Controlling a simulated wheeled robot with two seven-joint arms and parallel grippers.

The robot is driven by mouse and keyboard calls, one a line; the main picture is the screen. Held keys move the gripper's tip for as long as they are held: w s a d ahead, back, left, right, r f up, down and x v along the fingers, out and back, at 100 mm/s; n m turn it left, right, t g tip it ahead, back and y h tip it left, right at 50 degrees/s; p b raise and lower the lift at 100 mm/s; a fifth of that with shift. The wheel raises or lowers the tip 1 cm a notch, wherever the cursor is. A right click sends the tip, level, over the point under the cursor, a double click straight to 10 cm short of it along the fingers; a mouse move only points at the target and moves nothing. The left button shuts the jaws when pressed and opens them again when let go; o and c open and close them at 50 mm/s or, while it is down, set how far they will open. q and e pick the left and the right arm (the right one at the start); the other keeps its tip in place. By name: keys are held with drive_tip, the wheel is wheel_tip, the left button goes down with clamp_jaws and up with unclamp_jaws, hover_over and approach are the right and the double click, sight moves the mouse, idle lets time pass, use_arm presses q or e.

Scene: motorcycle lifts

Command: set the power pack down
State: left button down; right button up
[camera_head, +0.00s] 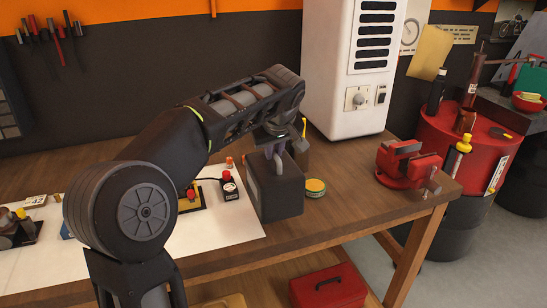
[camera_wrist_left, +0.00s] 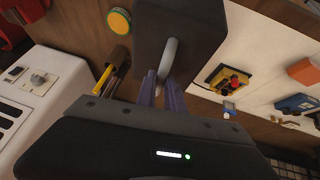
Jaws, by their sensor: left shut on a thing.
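The power pack (camera_head: 276,188) is a dark box with a handle on top, upright over the wooden workbench (camera_head: 345,195), near the right edge of a white sheet. I cannot tell whether its base touches the bench. My left gripper (camera_head: 275,153) reaches it from above and is shut on the handle. In the left wrist view the gripper's fingers (camera_wrist_left: 163,92) close around the grey handle (camera_wrist_left: 168,58) of the dark box (camera_wrist_left: 180,28). My right gripper is not in view.
A green-and-yellow tin (camera_head: 314,187) stands just right of the pack. A small black-and-red item (camera_head: 229,187) lies to its left. A red vise (camera_head: 407,165) is further right and a white cabinet (camera_head: 345,100) behind. The bench front is clear.

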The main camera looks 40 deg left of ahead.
sight(274, 169)
use_arm(q)
drive_tip(key=shift+f, duration=1.35)
drive_tip(key=shift+f+p, duration=0.4)
drive_tip(key=shift+f, duration=1.45)
drive_tip(key=c, duration=1.9)
unclamp_jaws()
drive_tip(key=shift+f, duration=0.15)
drive_tip(key=o, duration=0.4)
drive_tip(key=shift+o, duration=0.2)
drive_tip(key=shift+s+d, duration=0.1)
drive_tip(key=b+v, duration=0.2)
drive_tip(key=v, duration=1)
